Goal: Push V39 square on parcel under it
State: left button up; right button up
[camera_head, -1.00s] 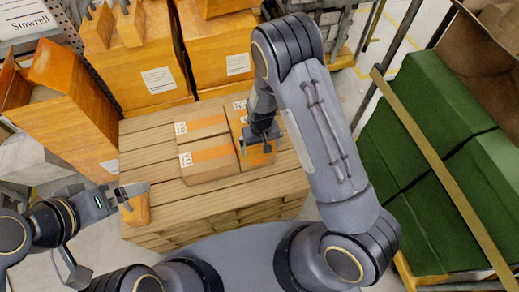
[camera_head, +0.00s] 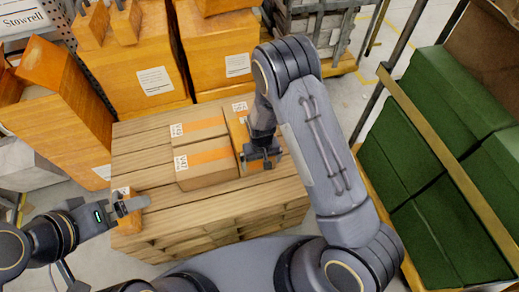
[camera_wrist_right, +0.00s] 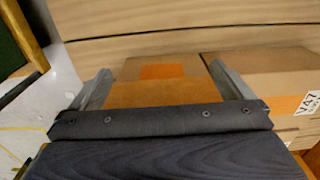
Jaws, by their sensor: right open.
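Tan parcels with orange tape sit on a slatted wooden pallet (camera_head: 165,225). The narrow right-hand parcel (camera_head: 236,122) has a label too small to read surely; it may be V39.
Behind the V47 parcel lies another taped parcel (camera_head: 198,126). Large orange boxes (camera_head: 145,75) stand behind and left of the pallet. Green boxes (camera_head: 425,210) fill a rack at the right, behind a yellow rail (camera_head: 440,150). The pallet's front and right slats are clear.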

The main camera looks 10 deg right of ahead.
jog(key=shift+w, duration=0.1)
notch_tip(320, 180, up, 13)
jog(key=s+p, duration=0.1)
jog(key=p, duration=0.7)
dwell(1.1)
dwell(0.4)
